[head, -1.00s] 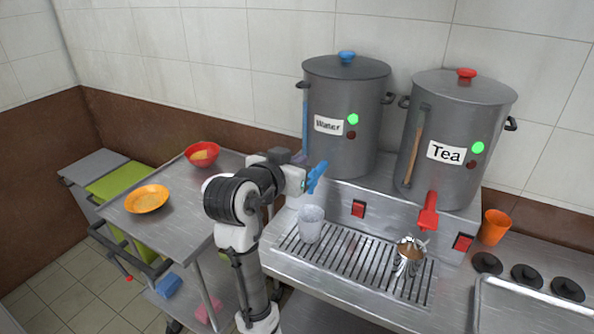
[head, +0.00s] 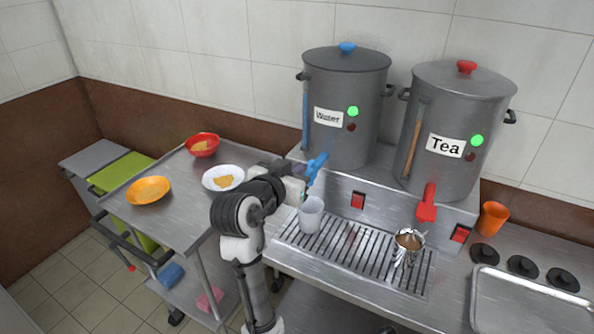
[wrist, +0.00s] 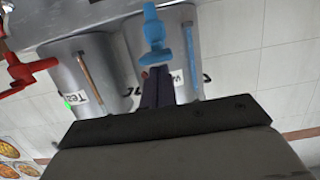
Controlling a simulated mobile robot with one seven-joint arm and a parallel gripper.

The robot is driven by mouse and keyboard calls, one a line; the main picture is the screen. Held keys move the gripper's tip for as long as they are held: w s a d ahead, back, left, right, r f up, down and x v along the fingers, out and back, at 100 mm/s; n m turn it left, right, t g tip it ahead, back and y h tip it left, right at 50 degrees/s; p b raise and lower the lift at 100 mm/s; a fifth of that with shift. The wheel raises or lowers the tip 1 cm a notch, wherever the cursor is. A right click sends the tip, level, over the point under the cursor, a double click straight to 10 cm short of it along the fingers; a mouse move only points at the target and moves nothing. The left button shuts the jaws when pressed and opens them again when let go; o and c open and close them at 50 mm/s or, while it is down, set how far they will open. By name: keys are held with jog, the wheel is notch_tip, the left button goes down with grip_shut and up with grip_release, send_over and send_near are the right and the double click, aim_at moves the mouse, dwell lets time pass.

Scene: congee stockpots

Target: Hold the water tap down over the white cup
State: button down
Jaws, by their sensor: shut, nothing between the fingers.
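The blue water tap (head: 316,168) is on the front of the grey pot labelled Water (head: 346,145). The white cup (head: 311,215) stands upright on the drip grate below the tap. My gripper (head: 302,181) is shut and empty, just left of the tap's lower end in the head view. In the wrist view, the closed fingers (wrist: 158,86) point at the blue tap (wrist: 155,38) and overlap its lower part. I cannot tell whether they touch it. The inside of the cup is too small to read.
The Tea pot (head: 455,140) with its red tap (head: 427,203) stands to the right. A metal cup (head: 408,247) with brown contents is on the grate (head: 350,250). An orange cup (head: 492,219) is further right. Bowls of food, including a white bowl (head: 223,178), stand on the left trolley.

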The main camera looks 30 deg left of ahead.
jog(key=shift+f+t+b, duration=0.35)
jog(key=shift+t+b, duration=0.15)
jog(key=shift+b, duration=0.5)
jog(key=shift+s+f+t+b, duration=0.2)
jog(key=shift+t+b, duration=0.5)
jog(key=shift+b, duration=0.55)
jog(key=shift+f+b, duration=0.2)
jog(key=shift+b, duration=0.55)
notch_tip(320, 180, down, 2)
jog(key=t+b, duration=0.2)
jog(key=b, duration=0.6)
jog(key=shift+s+f+t, duration=0.1)
jog(key=shift+f+t, duration=0.05)
jog(key=shift+t, duration=0.15)
dwell(1.9)
